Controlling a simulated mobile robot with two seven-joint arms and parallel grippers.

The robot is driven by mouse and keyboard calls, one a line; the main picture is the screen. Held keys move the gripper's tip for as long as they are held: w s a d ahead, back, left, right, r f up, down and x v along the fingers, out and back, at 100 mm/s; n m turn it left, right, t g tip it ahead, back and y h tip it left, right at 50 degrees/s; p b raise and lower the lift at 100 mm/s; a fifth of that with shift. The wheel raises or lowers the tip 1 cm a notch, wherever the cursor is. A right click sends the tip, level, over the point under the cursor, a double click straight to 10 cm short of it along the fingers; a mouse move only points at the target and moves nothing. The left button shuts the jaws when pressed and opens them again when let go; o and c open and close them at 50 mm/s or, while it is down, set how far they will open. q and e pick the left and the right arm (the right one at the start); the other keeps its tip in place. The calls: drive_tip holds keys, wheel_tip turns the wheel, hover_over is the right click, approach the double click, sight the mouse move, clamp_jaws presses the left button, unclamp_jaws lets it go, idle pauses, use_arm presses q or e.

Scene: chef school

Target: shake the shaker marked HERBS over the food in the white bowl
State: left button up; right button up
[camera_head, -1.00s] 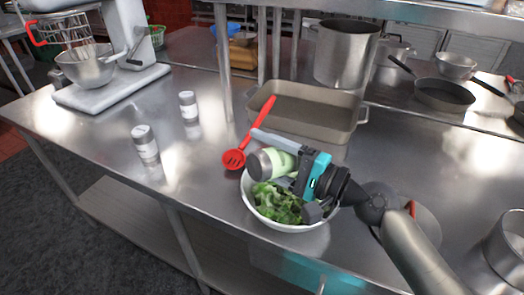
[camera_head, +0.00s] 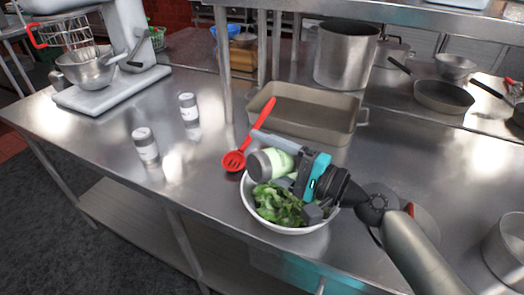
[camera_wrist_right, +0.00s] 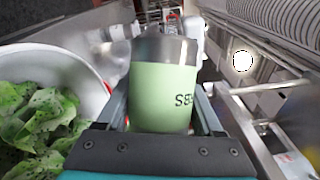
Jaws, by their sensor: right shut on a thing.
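My right gripper (camera_head: 284,172) is shut on a shaker (camera_head: 276,162) with a pale green label and a grey metal cap. The shaker lies tilted on its side above the white bowl (camera_head: 287,231), its cap toward the left. In the right wrist view the shaker (camera_wrist_right: 160,90) sits between both fingers; its dark lettering is upside down, ending in what reads as "BS". The bowl holds leafy green food (camera_head: 276,205), which shows dark specks in the right wrist view (camera_wrist_right: 35,120). The gripper hides part of the bowl's far right. My left gripper is not in view.
Two white-labelled shakers (camera_head: 145,146) (camera_head: 188,106) stand to the left on the steel table. A red slotted spoon (camera_head: 235,160) leans on a roasting pan (camera_head: 300,112) behind the bowl. A stand mixer (camera_head: 125,50) stands back left. The table's front left is clear.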

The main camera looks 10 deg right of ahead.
drive_tip(key=shift+f, duration=0.15)
drive_tip(key=shift+s+a+r+n+g+h+p, duration=0.5)
drive_tip(key=shift+a+n+p, duration=0.3)
drive_tip(key=shift+n+p, duration=2.1)
drive_tip(key=shift+s+a+r+n+g+h+p, duration=0.5)
drive_tip(key=shift+n+p, duration=1.05)
drive_tip(key=shift+n, duration=2.6)
drive_tip(key=shift+s+a+r+n+g+h+p, duration=0.3)
drive_tip(key=shift+a+n+g+h+p, duration=0.55)
drive_tip(key=shift+n+p, duration=2.05)
drive_tip(key=shift+a+n+y+b, duration=0.2)
drive_tip(key=shift+n+y+b, duration=0.05)
drive_tip(key=shift+n+b, duration=0.45)
